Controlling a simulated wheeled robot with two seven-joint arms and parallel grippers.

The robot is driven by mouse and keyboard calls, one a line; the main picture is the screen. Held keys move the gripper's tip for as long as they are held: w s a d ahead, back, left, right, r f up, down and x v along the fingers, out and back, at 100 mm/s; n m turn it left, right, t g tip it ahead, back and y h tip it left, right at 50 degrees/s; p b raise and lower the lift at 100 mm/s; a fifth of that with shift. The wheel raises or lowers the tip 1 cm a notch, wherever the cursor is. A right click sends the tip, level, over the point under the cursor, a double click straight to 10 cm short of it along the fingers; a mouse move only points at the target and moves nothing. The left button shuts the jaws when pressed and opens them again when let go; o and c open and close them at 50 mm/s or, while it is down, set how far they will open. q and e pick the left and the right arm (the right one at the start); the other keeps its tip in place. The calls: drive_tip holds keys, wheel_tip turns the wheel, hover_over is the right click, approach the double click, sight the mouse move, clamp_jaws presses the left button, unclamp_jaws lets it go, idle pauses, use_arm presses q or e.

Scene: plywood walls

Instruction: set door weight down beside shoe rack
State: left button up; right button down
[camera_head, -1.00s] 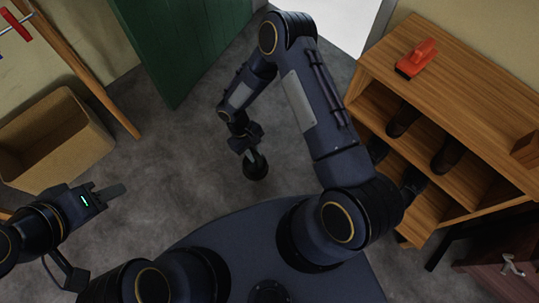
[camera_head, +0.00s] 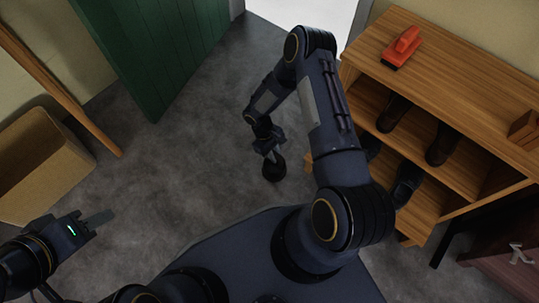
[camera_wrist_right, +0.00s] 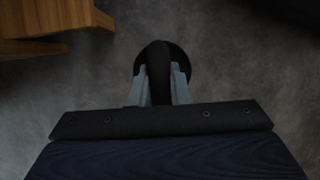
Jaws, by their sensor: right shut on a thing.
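The door weight (camera_head: 274,168) is a dark, round-based piece, just left of the shoe rack (camera_head: 455,195) in the head view. My right gripper (camera_head: 270,151) points down and is shut on its upper part. In the right wrist view the door weight (camera_wrist_right: 158,62) sits between the two grey fingers (camera_wrist_right: 159,85). I cannot tell whether its base touches the floor. The wooden shoe rack holds dark shoes on its shelves; its corner (camera_wrist_right: 45,25) shows at upper left in the right wrist view. My left gripper (camera_head: 98,219) is empty at far left; its finger gap is unclear.
A red-orange brush-like object (camera_head: 402,47) lies on the rack's top. A green door (camera_head: 160,50) stands beside a bright doorway. A cardboard-coloured box (camera_head: 45,165) and a wooden post (camera_head: 60,80) are at left. The grey floor (camera_head: 190,150) between is clear.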

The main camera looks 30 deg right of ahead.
drive_tip(key=shift+d+f+b, duration=0.3)
drive_tip(key=shift+d+f, duration=0.05)
drive_tip(key=shift+f, duration=0.05)
drive_tip(key=shift+f+b, duration=0.9)
drive_tip(key=shift+f, duration=0.7)
drive_tip(key=shift+f, duration=0.1)
drive_tip(key=c, duration=1.4)
unclamp_jaws()
drive_tip(key=shift+o, duration=0.2)
